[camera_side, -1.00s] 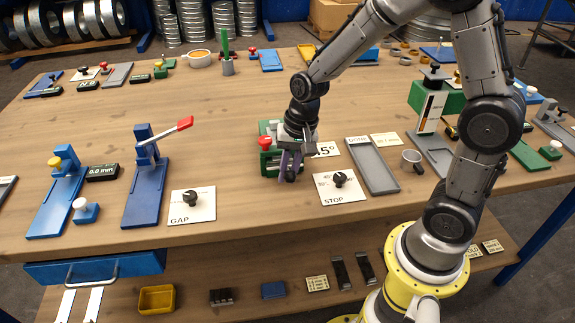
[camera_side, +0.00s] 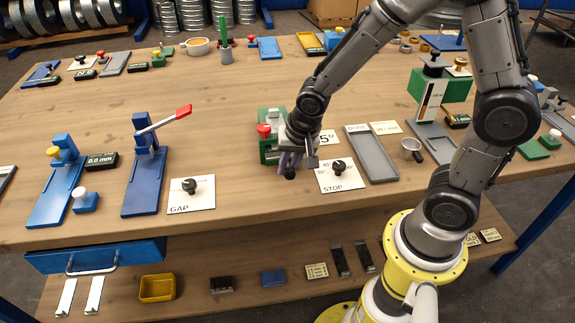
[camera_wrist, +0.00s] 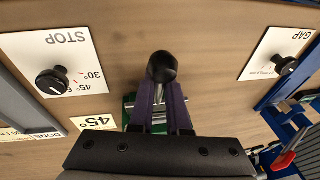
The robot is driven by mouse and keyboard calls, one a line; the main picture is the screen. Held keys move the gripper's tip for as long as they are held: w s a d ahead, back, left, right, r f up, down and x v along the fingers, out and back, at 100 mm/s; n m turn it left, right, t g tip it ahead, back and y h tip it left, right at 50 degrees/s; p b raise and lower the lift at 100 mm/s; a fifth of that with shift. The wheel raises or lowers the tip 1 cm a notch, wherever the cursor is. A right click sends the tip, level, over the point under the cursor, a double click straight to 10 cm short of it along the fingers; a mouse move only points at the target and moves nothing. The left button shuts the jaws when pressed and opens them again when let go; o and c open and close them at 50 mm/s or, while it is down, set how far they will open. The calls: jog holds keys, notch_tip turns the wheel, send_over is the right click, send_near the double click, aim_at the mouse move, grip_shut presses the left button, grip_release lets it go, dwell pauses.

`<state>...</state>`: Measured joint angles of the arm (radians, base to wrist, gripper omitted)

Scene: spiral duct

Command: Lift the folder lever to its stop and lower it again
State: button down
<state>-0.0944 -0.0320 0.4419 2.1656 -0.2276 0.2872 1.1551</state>
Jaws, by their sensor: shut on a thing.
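The folder (camera_side: 268,150) is a small green machine with a red knob on its left, near the front edge of the table in the side view. Its lever ends in a black ball knob (camera_wrist: 162,67), seen between my purple fingers in the wrist view; the knob also shows low at the front in the side view (camera_side: 290,173). My gripper (camera_wrist: 160,95) is shut on the lever just behind the knob. The gripper and wrist hide most of the lever and the folder's right part. A metal bar and some green show behind the fingers in the wrist view.
A STOP plate (camera_side: 341,175) with a black dial lies right of the folder, beside a 45° card (camera_side: 328,137) and a grey tray (camera_side: 371,155). A GAP plate (camera_side: 191,194) and a blue device with a red-handled lever (camera_side: 146,180) stand left. Bare wood lies in front.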

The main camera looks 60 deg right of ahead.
jog(key=shift+s+f, duration=0.1)
jog(key=shift+f, duration=0.05)
jog(key=c, duration=0.9)
grip_release()
jog(key=v, duration=1.4)
